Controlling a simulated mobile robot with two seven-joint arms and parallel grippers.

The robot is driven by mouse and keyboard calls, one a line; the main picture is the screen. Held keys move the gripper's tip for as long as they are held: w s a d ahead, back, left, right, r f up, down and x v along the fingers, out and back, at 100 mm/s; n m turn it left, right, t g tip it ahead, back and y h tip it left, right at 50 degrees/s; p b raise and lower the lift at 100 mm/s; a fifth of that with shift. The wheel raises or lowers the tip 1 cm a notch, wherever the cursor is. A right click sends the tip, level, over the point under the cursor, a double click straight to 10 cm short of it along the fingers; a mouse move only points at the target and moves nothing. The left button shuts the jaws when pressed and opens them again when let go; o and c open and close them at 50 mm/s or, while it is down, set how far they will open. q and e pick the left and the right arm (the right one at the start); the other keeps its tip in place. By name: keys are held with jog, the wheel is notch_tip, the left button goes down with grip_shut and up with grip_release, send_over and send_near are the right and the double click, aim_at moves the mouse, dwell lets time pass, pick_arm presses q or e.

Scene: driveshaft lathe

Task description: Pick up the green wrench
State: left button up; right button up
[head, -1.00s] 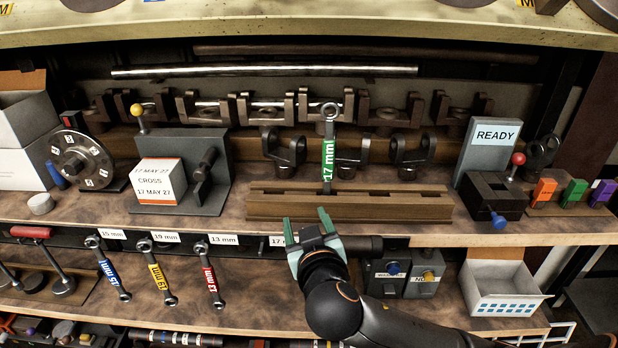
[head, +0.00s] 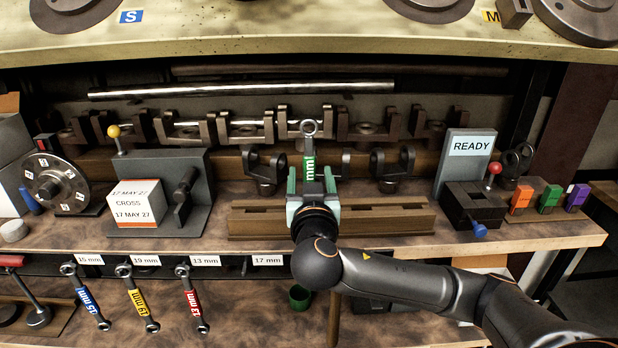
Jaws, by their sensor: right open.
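The green wrench (head: 310,165) stands upright at the slotted brown wooden block on the middle shelf. Its ring end points up, and its green label is partly covered by my gripper. My right gripper (head: 313,190) is open in front of the wrench's lower half, with one finger on each side of it. Whether the fingers touch the wrench cannot be told. The wrench's lower end is hidden behind the gripper. My left gripper is not in view.
The wooden block (head: 400,219) lies under the gripper. Metal yokes (head: 392,170) stand close behind. A grey fixture with a CROSS box (head: 136,203) is at left, a READY stand (head: 470,150) at right. Blue, yellow and red wrenches (head: 192,298) hang below the shelf edge.

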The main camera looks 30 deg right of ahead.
aim_at(310, 167)
jog(key=x, duration=0.4)
jog(key=shift+w+p, duration=0.15)
jog(key=shift+p, duration=0.15)
grip_shut()
jog(key=shift+r, duration=0.1)
dwell(0.4)
